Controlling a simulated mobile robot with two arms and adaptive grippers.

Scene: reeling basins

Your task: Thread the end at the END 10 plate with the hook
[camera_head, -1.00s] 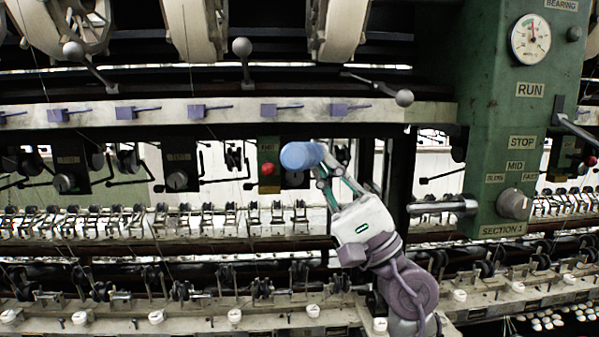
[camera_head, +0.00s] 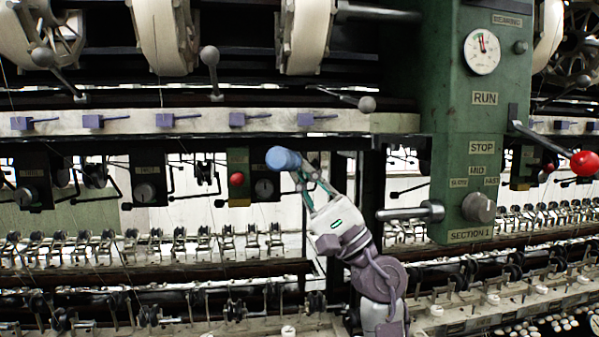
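My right gripper (camera_head: 302,172) reaches up from the lower middle, in front of the machine. Its fingers are closed around a blue cylinder (camera_head: 283,158), whose rounded end faces left. I cannot tell whether this is the hook's handle; no hook tip or thread end shows. A green plate (camera_head: 238,158) with a red knob (camera_head: 237,180) is just left of the cylinder. Dark plates with grey knobs, such as one plate (camera_head: 146,170), hang in the same row. The lettering is too small to tell which is END 10. My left gripper is not in view.
A green control column (camera_head: 470,130) with a gauge (camera_head: 482,52) and a grey knob (camera_head: 478,208) stands at right. A lever with a red ball (camera_head: 585,163) sticks out there. A metal bar (camera_head: 410,213) juts left from the column. Rows of metal guides (camera_head: 180,243) run below.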

